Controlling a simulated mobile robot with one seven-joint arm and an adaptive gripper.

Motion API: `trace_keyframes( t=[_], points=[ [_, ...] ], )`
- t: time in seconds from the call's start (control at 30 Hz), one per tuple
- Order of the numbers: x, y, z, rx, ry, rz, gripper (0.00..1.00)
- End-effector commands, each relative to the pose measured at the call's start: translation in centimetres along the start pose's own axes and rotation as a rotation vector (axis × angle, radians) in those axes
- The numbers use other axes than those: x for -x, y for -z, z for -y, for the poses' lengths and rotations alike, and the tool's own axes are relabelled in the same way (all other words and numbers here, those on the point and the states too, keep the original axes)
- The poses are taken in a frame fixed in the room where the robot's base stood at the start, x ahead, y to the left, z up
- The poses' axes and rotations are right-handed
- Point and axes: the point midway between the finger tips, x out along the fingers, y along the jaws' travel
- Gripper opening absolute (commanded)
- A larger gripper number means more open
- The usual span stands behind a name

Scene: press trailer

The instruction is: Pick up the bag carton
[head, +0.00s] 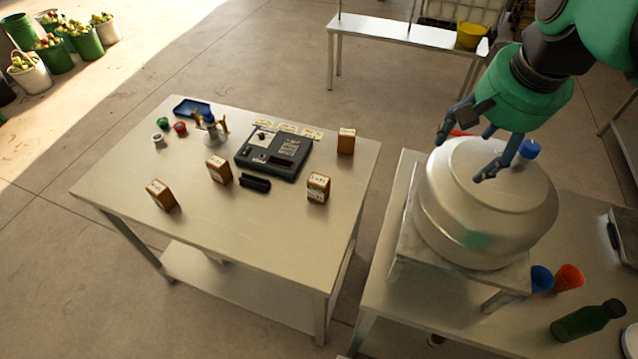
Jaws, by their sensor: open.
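Several small brown cartons with pale labels stand apart on the left steel table. One carton (161,195) is near the left front and looks turned. Another carton (218,171) stands left of the black device, one carton (318,188) stands right of it, and one carton (346,141) is at the far right. The labels are too small to tell which is the bag carton. My gripper (461,158) is open and empty. It hangs at upper right, in front of the big metal vessel in the picture, well away from the cartons.
The left table (255,236) also holds a black device with keys (273,153), a black block (255,182), a blue tray (191,107) and small caps. The metal vessel (480,220) stands on a raised stand on the right table. Cups (569,277) and a green bottle (586,321) are nearby.

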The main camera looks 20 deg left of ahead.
Motion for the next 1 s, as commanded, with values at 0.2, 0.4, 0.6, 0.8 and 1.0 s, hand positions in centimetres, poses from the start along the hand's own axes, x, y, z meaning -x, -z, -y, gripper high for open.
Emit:
trace_keyframes(
  t=[0.2,0.4,0.6,0.8,1.0],
  points=[
    [-1.2,4.2,6.0,-0.008,0.000,0.071,0.70],
    [-3.0,7.0,11.9,-0.020,-0.009,0.130,0.70],
    [-5.7,8.8,18.2,-0.029,-0.027,0.186,0.70],
    [-8.5,9.3,24.1,-0.038,-0.050,0.233,0.70],
    [-10.5,9.2,27.8,-0.044,-0.068,0.259,0.70]
  ],
)
